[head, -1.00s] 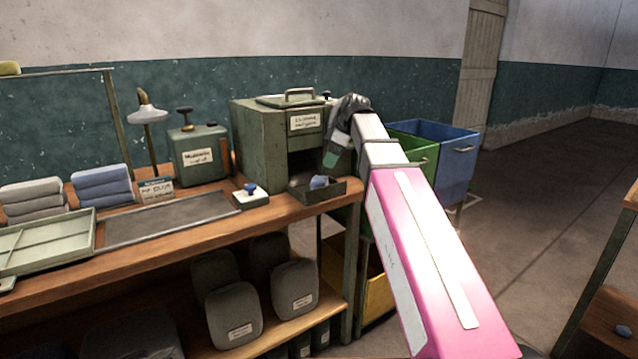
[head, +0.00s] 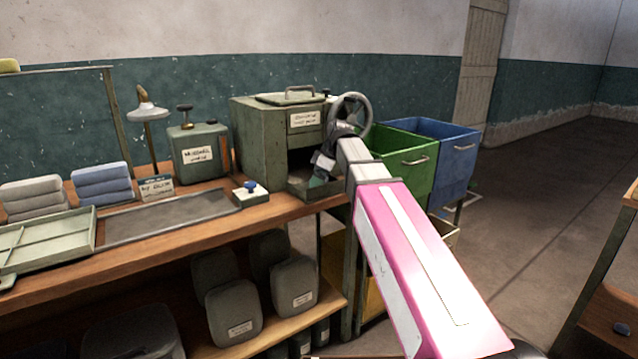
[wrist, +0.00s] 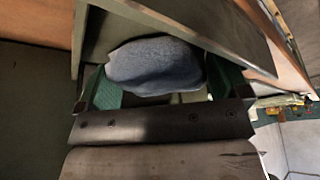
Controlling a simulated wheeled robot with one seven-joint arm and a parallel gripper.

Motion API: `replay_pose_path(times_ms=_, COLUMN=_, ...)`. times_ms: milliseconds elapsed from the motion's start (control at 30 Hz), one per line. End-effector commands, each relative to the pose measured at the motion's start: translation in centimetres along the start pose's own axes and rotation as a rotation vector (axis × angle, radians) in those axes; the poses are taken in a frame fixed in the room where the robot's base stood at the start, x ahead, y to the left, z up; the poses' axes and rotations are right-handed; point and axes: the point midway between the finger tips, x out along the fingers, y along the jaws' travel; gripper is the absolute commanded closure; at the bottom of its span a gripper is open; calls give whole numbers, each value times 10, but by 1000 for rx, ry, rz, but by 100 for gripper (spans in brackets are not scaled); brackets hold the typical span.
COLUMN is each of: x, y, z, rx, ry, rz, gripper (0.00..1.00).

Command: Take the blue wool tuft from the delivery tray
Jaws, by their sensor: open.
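The blue wool tuft (wrist: 155,66) shows in the wrist view as a soft rounded lump, between the green-padded fingers of my gripper (wrist: 165,88). The fingers are open, one on each side of the tuft; I cannot tell whether they touch it. In the head view my gripper (head: 320,172) points down into the delivery tray (head: 328,193), a shallow dark green tray at the front of the green machine. The tuft is hidden behind my gripper there. A tray wall (wrist: 205,28) runs beyond the tuft in the wrist view.
The green machine (head: 262,135) stands close behind my gripper. A white block with a blue button (head: 251,194) sits left of the tray on the wooden bench. Green (head: 408,165) and blue (head: 455,165) bins stand to the right. The grey mat (head: 165,217) is bare.

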Motion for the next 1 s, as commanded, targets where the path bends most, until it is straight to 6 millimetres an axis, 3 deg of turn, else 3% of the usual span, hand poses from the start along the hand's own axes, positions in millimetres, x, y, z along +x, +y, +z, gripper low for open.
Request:
replay_pose_path(times_ms=133, x=0, y=0, z=0, rx=0, ry=0, rz=0, gripper=7)
replay_pose_path(times_ms=200, x=0, y=0, z=0, rx=0, ry=0, rz=0, gripper=29)
replay_pose_path(times_ms=233, x=0, y=0, z=0, rx=0, ry=0, rz=0, gripper=35)
replay_pose_path(times_ms=733, x=-5, y=0, z=-2, rx=0, ry=0, rz=0, gripper=39)
replay_pose_path(times_ms=1000, x=-32, y=1, z=-13, rx=-2, ry=1, rz=2, gripper=39)
